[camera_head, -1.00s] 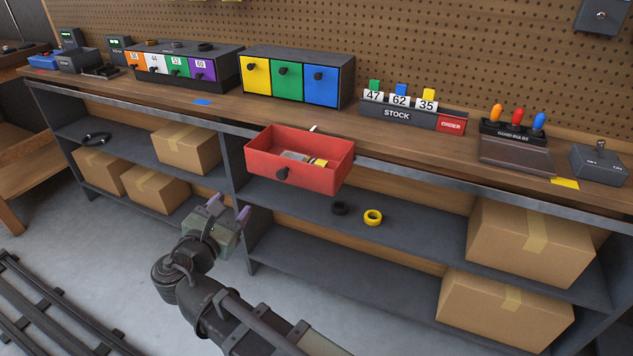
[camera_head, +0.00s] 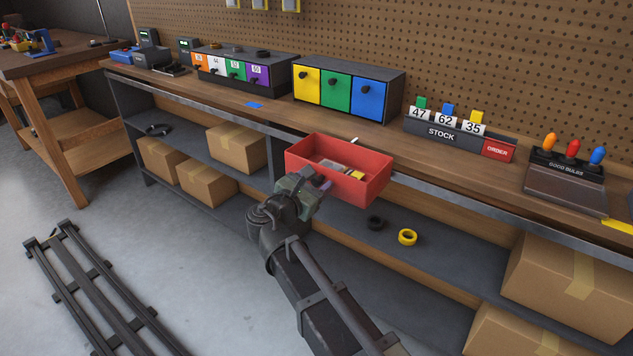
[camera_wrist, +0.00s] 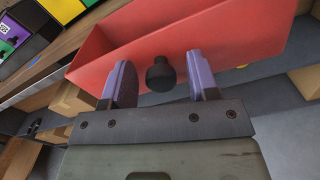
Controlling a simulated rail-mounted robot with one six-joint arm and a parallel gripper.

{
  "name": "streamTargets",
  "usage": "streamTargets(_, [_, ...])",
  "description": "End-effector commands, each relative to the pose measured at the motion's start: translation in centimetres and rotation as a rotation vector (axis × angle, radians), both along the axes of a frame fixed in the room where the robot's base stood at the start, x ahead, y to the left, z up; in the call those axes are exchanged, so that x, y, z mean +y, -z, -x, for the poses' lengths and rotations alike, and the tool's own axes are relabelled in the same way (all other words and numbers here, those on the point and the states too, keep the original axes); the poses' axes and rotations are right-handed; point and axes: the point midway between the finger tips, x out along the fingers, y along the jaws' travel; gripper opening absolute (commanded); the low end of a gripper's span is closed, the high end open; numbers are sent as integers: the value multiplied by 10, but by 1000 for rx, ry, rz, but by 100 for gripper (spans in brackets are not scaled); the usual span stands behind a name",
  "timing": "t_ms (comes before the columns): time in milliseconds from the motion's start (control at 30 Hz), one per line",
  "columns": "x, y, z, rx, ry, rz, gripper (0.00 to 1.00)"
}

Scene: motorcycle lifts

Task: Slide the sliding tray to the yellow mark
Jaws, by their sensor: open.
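The sliding tray is a red open box (camera_head: 365,188) hung at the front edge of the workbench, with a few small items inside. In the wrist view its red front (camera_wrist: 225,45) carries a round black knob (camera_wrist: 160,75). My gripper (camera_head: 322,184) is at the left part of the tray's front. In the wrist view my gripper (camera_wrist: 161,82) is open, with one purple finger on each side of the knob. I cannot tell whether the fingers touch it. The yellow mark (camera_head: 618,226) is on the bench's front edge at far right, well right of the tray.
A blue mark (camera_head: 254,105) lies on the bench left of the tray. The stock rack (camera_head: 440,133) and the bulb stand (camera_head: 566,185) stand on the bench. Cardboard boxes (camera_head: 570,285) and two rings (camera_head: 407,237) are on the shelves below. The rail runs along the bench front.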

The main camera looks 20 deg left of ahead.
Motion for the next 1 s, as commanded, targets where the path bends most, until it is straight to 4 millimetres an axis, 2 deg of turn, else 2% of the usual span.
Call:
streamTargets(233, [-1, 0, -1, 0, 0, 0, 53])
streamTargets(500, [-1, 0, -1, 0, 0, 0, 11])
streamTargets(600, [-1, 0, -1, 0, 0, 0, 0])
streamTargets(1000, [-3, 0, 2, 0, -2, 0, 0])
